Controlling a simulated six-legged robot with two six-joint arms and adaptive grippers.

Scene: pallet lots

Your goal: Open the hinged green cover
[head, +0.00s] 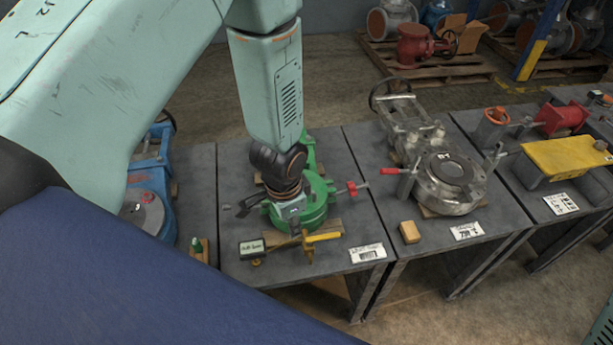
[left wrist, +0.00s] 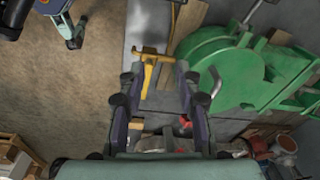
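The green cover (head: 314,209) is the round top of a green valve body on a dark table in the head view. My left wrist and gripper (head: 290,210) are in front of it and hide part of it. In the left wrist view the green cover (left wrist: 222,72) is at the right and looks closed. A curved metal handle stands at its near edge. My left gripper (left wrist: 156,78) has its fingers spread with nothing clearly held between them, to the left of the cover. Whether it touches the cover I cannot tell.
A red-knobbed lever (head: 352,189) sticks out to the right. A grey metal valve (head: 450,180) is on the right-hand table, a blue one (head: 150,172) at left.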

